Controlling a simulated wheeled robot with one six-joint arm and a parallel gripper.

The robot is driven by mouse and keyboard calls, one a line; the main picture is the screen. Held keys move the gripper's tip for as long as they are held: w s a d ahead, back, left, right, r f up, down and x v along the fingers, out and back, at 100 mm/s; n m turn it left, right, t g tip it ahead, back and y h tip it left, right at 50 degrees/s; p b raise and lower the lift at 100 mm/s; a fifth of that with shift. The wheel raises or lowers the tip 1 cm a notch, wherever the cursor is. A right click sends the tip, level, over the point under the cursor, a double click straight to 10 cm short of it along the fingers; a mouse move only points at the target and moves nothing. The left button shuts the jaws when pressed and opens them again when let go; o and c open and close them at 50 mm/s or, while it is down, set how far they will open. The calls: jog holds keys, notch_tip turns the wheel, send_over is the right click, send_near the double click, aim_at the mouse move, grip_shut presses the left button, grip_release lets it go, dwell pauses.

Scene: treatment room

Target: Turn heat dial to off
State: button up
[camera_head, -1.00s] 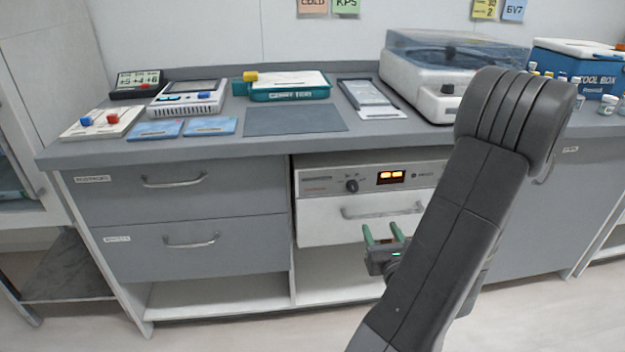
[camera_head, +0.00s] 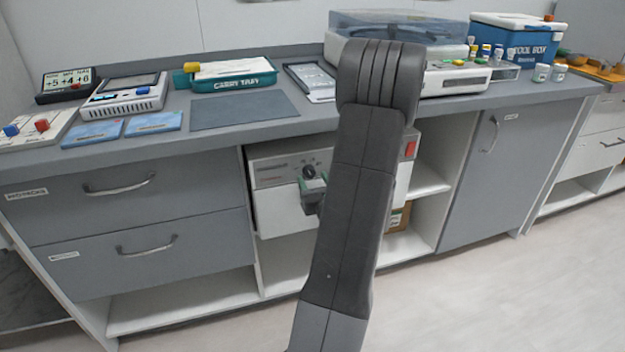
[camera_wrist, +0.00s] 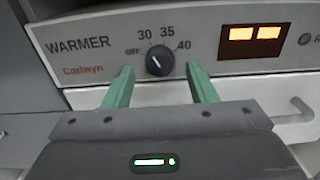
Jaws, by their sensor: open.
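The heat dial (camera_wrist: 158,61) is a small dark round knob on the warmer's pale front panel (camera_wrist: 93,42). Its printed marks read OFF, 30, 35 and 40. Its light pointer line tilts to the upper left; the exact setting is hard to tell. My gripper (camera_wrist: 159,72) is open, with one green finger to the lower left of the dial and one to the lower right. The fingers look apart from the knob, and nothing is between them.
A two-window orange display (camera_wrist: 255,33) is lit right of the dial. A drawer handle (camera_wrist: 295,112) lies below it. The worktop (camera_head: 330,112) overhangs the warmer and carries a carry tray (camera_head: 233,75) and a lidded machine (camera_head: 455,77). Floor at right is clear.

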jog(key=shift+w+a, duration=0.25)
jog(key=shift+w, duration=0.4)
jog(key=c, duration=1)
jog(key=shift+f+b, duration=0.1)
jog(key=shift+b, duration=0.3)
jog(key=n+b, duration=0.1)
jog(key=b, duration=0.1)
jog(key=n+b, duration=0.2)
jog(key=shift+f+n+b, duration=0.2)
jog(key=shift+n+b, duration=0.1)
jog(key=shift+b, duration=0.05)
jog(key=n+b, duration=0.3)
jog(key=b, duration=0.1)
jog(key=n+b, duration=0.2)
jog(key=b, duration=0.1)
jog(key=shift+r, duration=0.25)
jog(key=shift+n, duration=0.3)
